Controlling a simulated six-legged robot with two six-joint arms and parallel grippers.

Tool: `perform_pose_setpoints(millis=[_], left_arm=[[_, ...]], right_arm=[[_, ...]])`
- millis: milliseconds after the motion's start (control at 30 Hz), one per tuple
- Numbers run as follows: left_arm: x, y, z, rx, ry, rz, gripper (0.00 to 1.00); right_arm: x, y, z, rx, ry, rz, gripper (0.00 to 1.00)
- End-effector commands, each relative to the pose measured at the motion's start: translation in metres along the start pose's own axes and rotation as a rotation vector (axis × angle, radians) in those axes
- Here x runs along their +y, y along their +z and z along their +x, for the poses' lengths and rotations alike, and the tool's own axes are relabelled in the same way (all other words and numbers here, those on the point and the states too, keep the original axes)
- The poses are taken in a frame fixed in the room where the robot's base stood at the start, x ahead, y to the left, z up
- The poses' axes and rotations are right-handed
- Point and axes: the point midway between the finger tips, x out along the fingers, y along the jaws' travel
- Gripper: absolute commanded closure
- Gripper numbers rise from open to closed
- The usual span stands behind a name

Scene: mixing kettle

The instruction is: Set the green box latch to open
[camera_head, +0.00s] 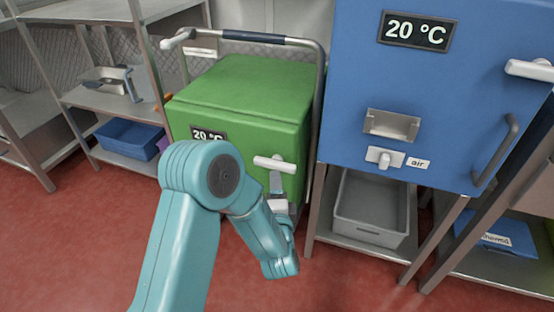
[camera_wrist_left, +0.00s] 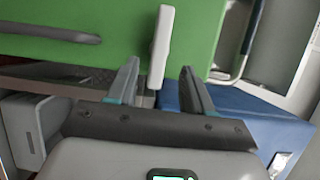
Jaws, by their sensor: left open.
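The green box (camera_head: 245,100) stands left of the blue cabinet, with a 20 °C display on its front. Its white latch (camera_head: 275,164) is a bar that lies roughly level on the front in the head view. In the left wrist view the latch (camera_wrist_left: 160,45) is the white bar in front of the green face, and its lower end shows between my fingers. My left gripper (camera_head: 277,182) is open just below the latch in the head view. I cannot tell whether a finger touches the latch. My right gripper is not in view.
The blue cabinet (camera_head: 450,90) stands close on the right, with a handle and an air knob. A grey bin (camera_head: 370,205) sits beneath it. A metal rail (camera_head: 319,120) runs beside the green box. A shelf with a blue bin (camera_head: 128,138) is at left.

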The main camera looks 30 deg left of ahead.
Motion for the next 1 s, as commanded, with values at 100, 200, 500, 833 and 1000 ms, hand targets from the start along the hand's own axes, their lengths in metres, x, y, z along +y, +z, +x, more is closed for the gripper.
perform_pose_setpoints(millis=[100, 200, 500, 833, 1000], left_arm=[[-0.001, 0.0, 0.015, -0.002, -0.001, 0.001, 0.49], [0.0, 0.0, 0.026, -0.003, 0.0, 0.0, 0.49], [0.0, -0.001, 0.057, 0.001, 0.0, 0.0, 0.49], [0.0, -0.001, 0.065, -0.001, 0.0, 0.001, 0.49], [0.0, -0.001, 0.068, 0.0, 0.001, 0.001, 0.49]], right_arm=[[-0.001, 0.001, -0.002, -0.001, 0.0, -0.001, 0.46], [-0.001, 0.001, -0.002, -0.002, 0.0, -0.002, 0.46], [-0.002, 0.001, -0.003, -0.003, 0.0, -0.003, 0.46], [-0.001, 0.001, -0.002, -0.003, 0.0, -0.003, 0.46], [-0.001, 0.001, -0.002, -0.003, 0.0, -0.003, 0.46]])
